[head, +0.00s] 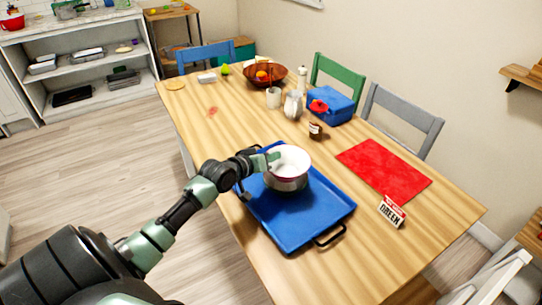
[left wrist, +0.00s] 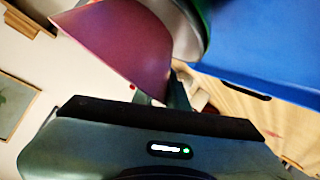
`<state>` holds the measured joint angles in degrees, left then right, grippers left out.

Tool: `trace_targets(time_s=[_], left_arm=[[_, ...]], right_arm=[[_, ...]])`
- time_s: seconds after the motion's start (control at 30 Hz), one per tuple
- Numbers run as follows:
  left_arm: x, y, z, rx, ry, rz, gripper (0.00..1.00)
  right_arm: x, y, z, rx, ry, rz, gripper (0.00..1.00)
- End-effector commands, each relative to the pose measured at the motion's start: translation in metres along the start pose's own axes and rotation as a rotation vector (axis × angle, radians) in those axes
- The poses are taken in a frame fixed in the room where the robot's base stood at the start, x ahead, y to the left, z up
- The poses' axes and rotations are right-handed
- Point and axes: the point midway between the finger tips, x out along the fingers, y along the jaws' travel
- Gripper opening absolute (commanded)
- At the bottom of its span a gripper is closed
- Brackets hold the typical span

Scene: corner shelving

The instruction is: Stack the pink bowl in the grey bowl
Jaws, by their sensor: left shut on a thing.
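The pink bowl (head: 290,158) is over the grey bowl (head: 287,184) on the blue tray (head: 310,223) in the head view. The pink bowl looks pale inside, and only the grey bowl's lower side shows beneath it. My left gripper (head: 268,161) is shut on the pink bowl's left rim. In the left wrist view the pink bowl (left wrist: 120,45) is close to the camera, with part of the grey bowl (left wrist: 187,30) beside it. I cannot tell whether the pink bowl rests fully inside. My right gripper is not in view.
The tray has a dark handle (head: 329,236) at its near end. A red mat (head: 384,169) and a small lettered box (head: 392,211) lie to the right. A brown jar (head: 315,130), a pitcher (head: 293,105) and a blue box (head: 333,104) stand behind. The near right tabletop is clear.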

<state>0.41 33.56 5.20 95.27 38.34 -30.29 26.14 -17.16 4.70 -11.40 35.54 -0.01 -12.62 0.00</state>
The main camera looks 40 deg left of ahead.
Motion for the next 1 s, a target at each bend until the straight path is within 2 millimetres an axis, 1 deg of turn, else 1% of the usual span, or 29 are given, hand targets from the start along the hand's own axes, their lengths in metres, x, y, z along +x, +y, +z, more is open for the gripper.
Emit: trace_targets(time_s=[0.17, 0.2, 0.27, 0.6, 0.67, 0.77, 0.8, 0.87, 1.0], left_arm=[[0.001, -0.001, 0.001, -0.001, 0.003, 0.002, 0.00], [0.001, -0.001, 0.003, 0.000, 0.000, 0.000, 0.19], [0.001, -0.001, 0.003, 0.000, 0.000, 0.000, 0.36], [0.001, 0.000, 0.002, 0.000, 0.001, 0.001, 0.37], [0.000, 0.001, -0.001, 0.000, 0.001, 0.002, 0.37], [-0.005, 0.007, -0.011, 0.002, 0.002, 0.002, 0.37], [-0.012, 0.005, -0.006, 0.002, -0.002, 0.001, 0.37], [-0.025, 0.004, -0.005, 0.002, -0.003, -0.001, 0.37], [-0.057, 0.004, -0.005, 0.002, -0.003, 0.000, 0.37]], right_arm=[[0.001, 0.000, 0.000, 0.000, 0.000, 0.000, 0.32], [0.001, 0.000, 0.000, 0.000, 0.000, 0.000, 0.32], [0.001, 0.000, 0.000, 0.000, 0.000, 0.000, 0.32], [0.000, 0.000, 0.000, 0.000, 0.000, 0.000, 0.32], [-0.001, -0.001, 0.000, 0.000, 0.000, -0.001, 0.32], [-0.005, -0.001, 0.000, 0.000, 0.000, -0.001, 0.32], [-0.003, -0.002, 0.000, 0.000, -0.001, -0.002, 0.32], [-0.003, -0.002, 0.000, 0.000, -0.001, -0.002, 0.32], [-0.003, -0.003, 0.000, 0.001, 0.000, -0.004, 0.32]])
